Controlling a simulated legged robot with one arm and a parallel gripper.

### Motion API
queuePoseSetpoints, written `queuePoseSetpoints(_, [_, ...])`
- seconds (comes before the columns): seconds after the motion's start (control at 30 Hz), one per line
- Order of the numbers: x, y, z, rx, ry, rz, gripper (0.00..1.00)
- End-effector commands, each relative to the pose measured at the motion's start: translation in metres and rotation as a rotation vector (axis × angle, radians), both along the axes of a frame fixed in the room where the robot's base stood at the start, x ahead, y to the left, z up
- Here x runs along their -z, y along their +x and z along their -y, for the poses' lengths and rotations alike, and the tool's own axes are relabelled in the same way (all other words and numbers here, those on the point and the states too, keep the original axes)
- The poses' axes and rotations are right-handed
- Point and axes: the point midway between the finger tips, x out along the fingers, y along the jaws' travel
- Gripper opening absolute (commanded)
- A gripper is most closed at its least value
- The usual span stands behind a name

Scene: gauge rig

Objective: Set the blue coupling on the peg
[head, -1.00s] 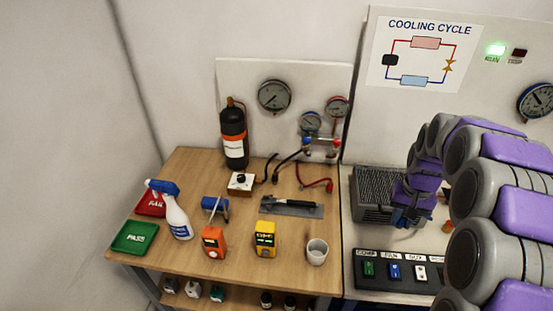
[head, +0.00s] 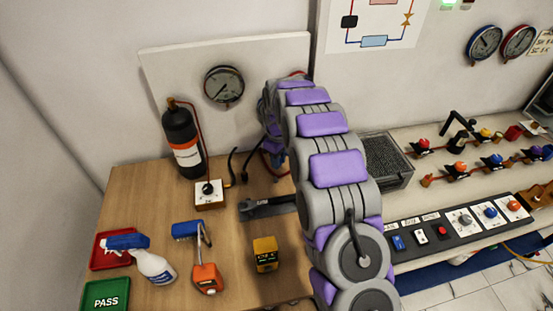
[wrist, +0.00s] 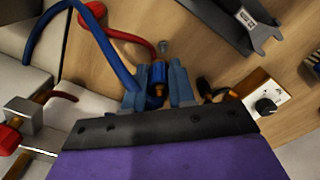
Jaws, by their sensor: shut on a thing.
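My gripper (wrist: 157,88) is shut on the blue coupling (wrist: 157,72), which sits between the two blue-grey fingers in the wrist view. A blue hose (wrist: 118,70) curves from near the coupling to the upper left. A small grey round stub (wrist: 164,46), perhaps the peg, shows on the wood just beyond the coupling and apart from it. In the head view my gripper (head: 274,152) is over the back of the wooden bench, beside the gauge board; my arm hides most of it, and I cannot make out the coupling there.
A red hose (wrist: 130,37) and a dark hose end (wrist: 207,88) are close to the fingers. A white box with a black knob (head: 208,194) stands to the left. A dark grey tool (head: 262,208) lies in front. A black cylinder (head: 181,138) stands at the back left.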

Motion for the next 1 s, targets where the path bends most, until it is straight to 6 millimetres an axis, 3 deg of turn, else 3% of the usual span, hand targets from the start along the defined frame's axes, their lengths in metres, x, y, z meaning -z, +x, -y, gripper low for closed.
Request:
queuePoseSetpoints(0.67, [0.004, 0.003, -0.004, -0.041, 0.0, 0.001, 0.0])
queuePoseSetpoints(1.0, [0.032, 0.003, -0.005, -0.041, -0.001, -0.002, 0.0])
